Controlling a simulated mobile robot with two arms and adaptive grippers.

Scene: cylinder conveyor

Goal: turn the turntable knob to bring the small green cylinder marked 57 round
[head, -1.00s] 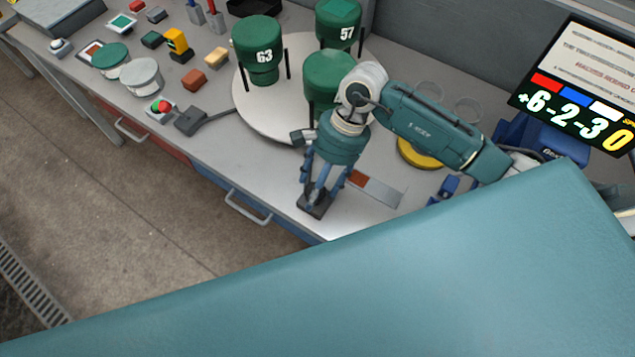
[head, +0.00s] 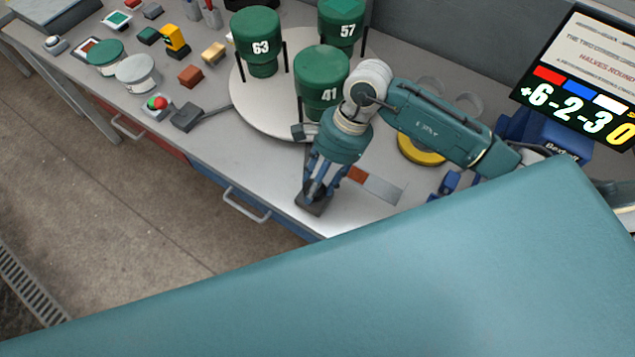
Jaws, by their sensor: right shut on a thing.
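The round pale turntable (head: 243,108) carries green cylinders with dark upright posts beside them. The cylinder marked 57 (head: 341,35) stands at its back right. The cylinder marked 63 (head: 257,45) stands at its left, and the one marked 41 (head: 320,72) at its front right, beside my right arm. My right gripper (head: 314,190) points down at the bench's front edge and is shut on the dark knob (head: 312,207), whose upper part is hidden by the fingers. My left gripper is out of view.
A dark grey block (head: 186,117) with a bar lies left of the turntable. A red-green button box (head: 156,106), round lidded containers (head: 138,73) and small blocks fill the left bench. A yellow disc (head: 417,151) and a screen (head: 580,85) are at right. My teal body covers the foreground.

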